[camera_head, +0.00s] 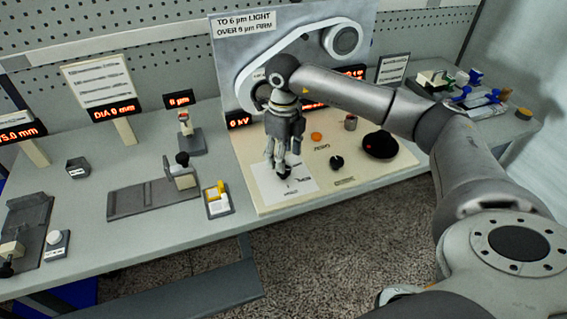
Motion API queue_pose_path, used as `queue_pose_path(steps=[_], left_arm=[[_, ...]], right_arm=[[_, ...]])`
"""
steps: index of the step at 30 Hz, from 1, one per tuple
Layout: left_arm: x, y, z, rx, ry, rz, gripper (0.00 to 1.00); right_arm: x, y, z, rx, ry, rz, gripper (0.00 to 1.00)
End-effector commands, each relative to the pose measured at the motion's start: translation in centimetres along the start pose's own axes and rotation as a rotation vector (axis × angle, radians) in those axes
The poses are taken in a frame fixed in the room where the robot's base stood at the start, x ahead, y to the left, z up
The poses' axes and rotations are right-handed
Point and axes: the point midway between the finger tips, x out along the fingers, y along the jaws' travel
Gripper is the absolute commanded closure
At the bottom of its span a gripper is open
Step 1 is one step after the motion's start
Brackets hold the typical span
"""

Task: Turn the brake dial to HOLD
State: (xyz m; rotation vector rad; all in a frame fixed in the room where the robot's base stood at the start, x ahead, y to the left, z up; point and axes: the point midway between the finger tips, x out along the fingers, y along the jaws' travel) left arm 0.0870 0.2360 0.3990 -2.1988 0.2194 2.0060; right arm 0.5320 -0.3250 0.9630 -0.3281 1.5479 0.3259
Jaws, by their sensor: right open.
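A white label plate (299,188) lies at the left of the beige panel, with small lettering too small to read. A dark dial (284,173) sits on this plate, and I take it for the brake dial. My right gripper (281,163) points down over it with open fingers. The fingertips are close around or just above the dial; I cannot tell whether they touch it. The gripper partly hides the dial, and its pointer setting cannot be read. My left gripper is not in view.
On the beige panel (360,178) are another black knob (337,162), an orange button (316,137), a metal cylinder (351,122) and a black dome (380,145). An upright board (300,22) with a pulley stands behind. A yellow-lever switch (217,198) is left of the panel.

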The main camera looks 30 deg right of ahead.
Motion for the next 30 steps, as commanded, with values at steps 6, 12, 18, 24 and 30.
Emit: queue_pose_path(steps=[6, 12, 18, 24, 30], left_arm=[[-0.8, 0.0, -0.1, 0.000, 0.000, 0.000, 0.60], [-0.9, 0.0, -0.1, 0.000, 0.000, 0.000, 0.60], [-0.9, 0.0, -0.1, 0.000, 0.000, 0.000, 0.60], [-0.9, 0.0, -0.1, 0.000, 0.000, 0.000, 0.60], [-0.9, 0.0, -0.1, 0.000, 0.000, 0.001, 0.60]], right_arm=[[3.3, 0.0, 0.0, -0.001, 0.001, 0.001, 0.43], [4.6, 0.0, 0.0, -0.001, -0.001, 0.001, 0.43], [4.7, 0.0, 0.1, -0.001, -0.002, 0.001, 0.43], [4.6, 0.1, 0.1, -0.001, -0.002, 0.001, 0.63], [4.6, 0.1, 0.1, -0.001, -0.002, 0.001, 0.88]])
